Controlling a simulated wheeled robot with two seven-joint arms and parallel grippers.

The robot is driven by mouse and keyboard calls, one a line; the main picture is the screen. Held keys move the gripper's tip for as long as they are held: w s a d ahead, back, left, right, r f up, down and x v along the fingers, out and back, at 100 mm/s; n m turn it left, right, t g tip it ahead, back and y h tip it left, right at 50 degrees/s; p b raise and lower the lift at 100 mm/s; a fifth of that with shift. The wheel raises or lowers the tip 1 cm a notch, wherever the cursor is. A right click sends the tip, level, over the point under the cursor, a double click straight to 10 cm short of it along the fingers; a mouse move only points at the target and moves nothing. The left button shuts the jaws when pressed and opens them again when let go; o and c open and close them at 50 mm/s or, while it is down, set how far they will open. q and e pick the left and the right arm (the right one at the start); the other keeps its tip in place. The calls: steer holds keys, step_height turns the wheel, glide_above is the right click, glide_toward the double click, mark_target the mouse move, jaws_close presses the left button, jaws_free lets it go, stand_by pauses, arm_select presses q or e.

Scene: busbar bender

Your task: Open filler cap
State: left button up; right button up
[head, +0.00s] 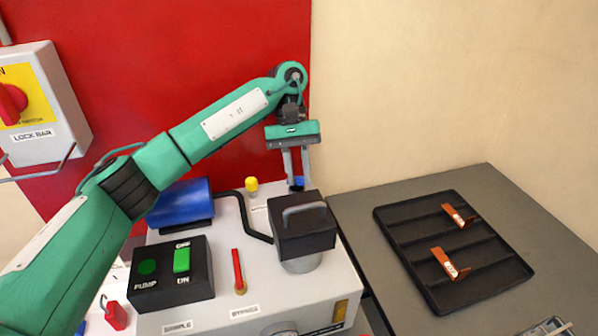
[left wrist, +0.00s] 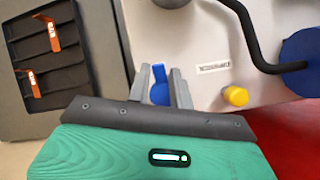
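A small blue cap (head: 298,183) with a raised tab sits at the back of the grey machine top, behind the black block with a handle. It also shows in the left wrist view (left wrist: 159,88). My left gripper (head: 298,180) points down over this cap. In the left wrist view its two fingers stand apart, one on each side of the blue tab, with small gaps visible. Whether the fingertips touch the cap is unclear. A yellow cap (head: 251,185) stands to the left of it. My right gripper is not in view.
The black handled block (head: 305,228) stands close in front of the gripper. A blue cylinder (head: 180,203), a black hose, a pump switch box (head: 172,275) and a red lever (head: 238,270) are nearby. A black tray (head: 405,250) with two orange-brown brackets lies on the right table.

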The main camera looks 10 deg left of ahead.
arm_select(q)
steer(key=o, duration=0.3)
steer(key=shift+a, duration=0.15)
steer(key=shift+o, duration=0.2)
steer(key=shift+r, duration=0.45)
step_height(320, 180, up, 11)
step_height(320, 180, up, 8)
steer(key=p, duration=0.1)
glide_above(298, 181)
steer(key=shift+s, duration=0.1)
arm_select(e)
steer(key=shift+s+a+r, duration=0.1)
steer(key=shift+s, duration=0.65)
arm_select(q)
steer(key=shift+a, duration=0.1)
